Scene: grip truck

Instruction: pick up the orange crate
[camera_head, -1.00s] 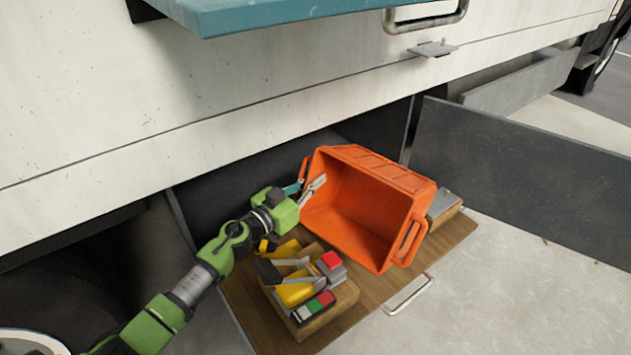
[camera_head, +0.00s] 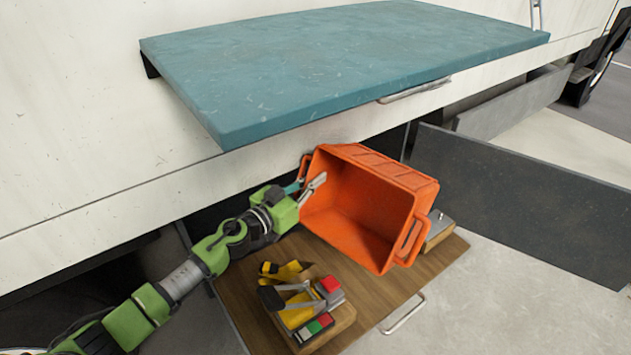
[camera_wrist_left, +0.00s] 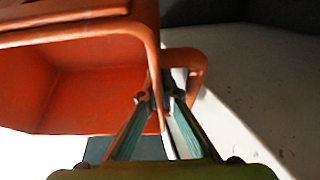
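The orange crate (camera_head: 365,207) is tilted on its side above the wooden drawer board, its open mouth facing the camera. My left gripper (camera_head: 309,187) reaches it from the left and is shut on its left rim, next to the handle on that side. In the left wrist view, the crate (camera_wrist_left: 85,85) fills the upper left, and the fingers of the left gripper (camera_wrist_left: 160,103) stand on both sides of its thin edge. The crate looks clear of the board. My right gripper is not in view.
The wooden board (camera_head: 385,300) below carries a block with tools (camera_head: 305,305) and a grey-topped box (camera_head: 439,229) behind the crate. A teal shelf (camera_head: 340,65) juts from the white truck side just above the crate. A grey panel (camera_head: 530,205) stands to the right.

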